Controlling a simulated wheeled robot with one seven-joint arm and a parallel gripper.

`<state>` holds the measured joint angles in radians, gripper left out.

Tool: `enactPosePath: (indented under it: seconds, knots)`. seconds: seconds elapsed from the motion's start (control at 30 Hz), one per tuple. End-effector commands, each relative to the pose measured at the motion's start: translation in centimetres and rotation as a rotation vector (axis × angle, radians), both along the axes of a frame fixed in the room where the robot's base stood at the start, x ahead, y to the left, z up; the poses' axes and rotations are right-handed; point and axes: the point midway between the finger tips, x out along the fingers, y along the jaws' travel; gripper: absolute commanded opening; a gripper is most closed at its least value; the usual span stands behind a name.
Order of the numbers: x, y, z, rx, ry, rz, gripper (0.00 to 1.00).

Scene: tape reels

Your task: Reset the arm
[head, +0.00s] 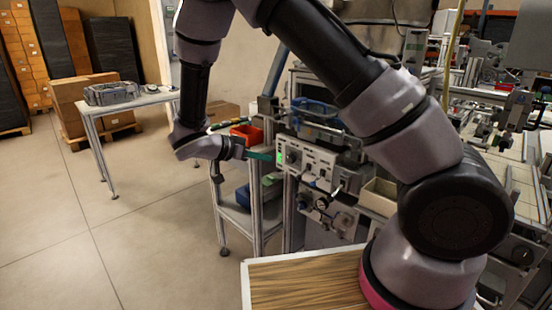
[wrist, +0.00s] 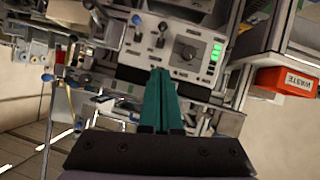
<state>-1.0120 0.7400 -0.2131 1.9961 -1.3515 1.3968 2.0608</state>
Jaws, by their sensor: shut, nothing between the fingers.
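My gripper (head: 262,156) has teal fingers and is at the end of my arm, left of centre in the head view. It points right toward the grey control panel (head: 308,158) of a machine. In the wrist view the two teal fingers of my gripper (wrist: 160,75) lie together, shut and empty. The panel (wrist: 180,45), with toggle switches, a knob and green lights, is beyond the fingertips. I cannot tell whether the tips touch it.
A red bin labelled WASTE (wrist: 288,80) is right of the panel in the wrist view; a red bin (head: 247,134) also shows in the head view. A white table (head: 150,98) holds a grey reel-like device (head: 112,93). The floor (head: 120,210) at left is clear.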

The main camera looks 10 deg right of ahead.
Motion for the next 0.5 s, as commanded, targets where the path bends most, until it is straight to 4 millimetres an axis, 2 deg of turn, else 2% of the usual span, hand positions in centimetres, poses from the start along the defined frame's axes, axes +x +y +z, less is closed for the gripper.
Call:
enactPosePath:
  seconds: [0.13,0.5]
  knots:
    - [-0.49,1.00,0.24,0.002,-0.001,0.000,0.00]
    - [-0.60,1.07,0.32,0.002,0.002,-0.001,0.00]
